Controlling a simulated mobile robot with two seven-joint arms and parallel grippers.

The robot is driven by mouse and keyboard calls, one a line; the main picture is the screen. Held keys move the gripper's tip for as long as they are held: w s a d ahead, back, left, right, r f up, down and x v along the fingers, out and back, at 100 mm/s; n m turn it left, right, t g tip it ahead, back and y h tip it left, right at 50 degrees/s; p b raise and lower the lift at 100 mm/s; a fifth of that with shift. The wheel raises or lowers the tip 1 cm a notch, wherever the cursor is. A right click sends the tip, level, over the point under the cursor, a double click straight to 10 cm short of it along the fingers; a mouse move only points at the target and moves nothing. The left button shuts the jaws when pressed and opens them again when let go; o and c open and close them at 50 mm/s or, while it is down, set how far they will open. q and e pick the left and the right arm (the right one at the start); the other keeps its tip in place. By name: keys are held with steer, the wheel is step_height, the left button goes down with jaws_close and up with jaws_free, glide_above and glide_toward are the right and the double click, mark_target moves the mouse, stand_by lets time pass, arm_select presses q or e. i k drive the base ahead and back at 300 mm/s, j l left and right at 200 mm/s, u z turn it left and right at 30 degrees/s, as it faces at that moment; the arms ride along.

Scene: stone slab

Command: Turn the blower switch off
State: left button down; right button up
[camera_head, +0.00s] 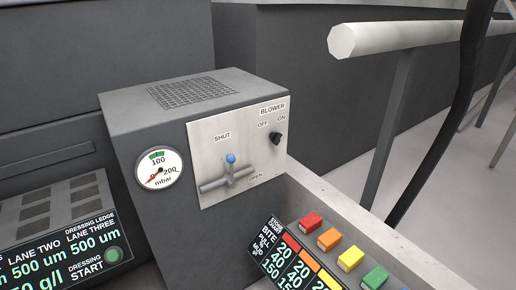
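The blower switch (277,139) is a small black knob on the light panel (215,140) on the front of a grey box. The label BLOWER stands above it, with OFF to its upper left and ON just above it. The knob seems to be turned toward the ON side, but it is small and its pointer is hard to read. Neither of my grippers shows in the head view, and nothing touches the switch.
A grey valve with a blue-tipped handle (231,158) sits left of the switch, between SHUT and OPEN labels. A round mbar gauge (160,168) is further left. Coloured blocks (350,258) lie below right. A white rail (400,36) and black hose (455,110) stand at right.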

mark_target(276, 137)
steer(key=i+j, duration=0.1)
steer(key=i, duration=0.25)
steer(key=i+j+z, duration=0.1)
steer(key=i, duration=0.25)
steer(key=z, duration=0.9)
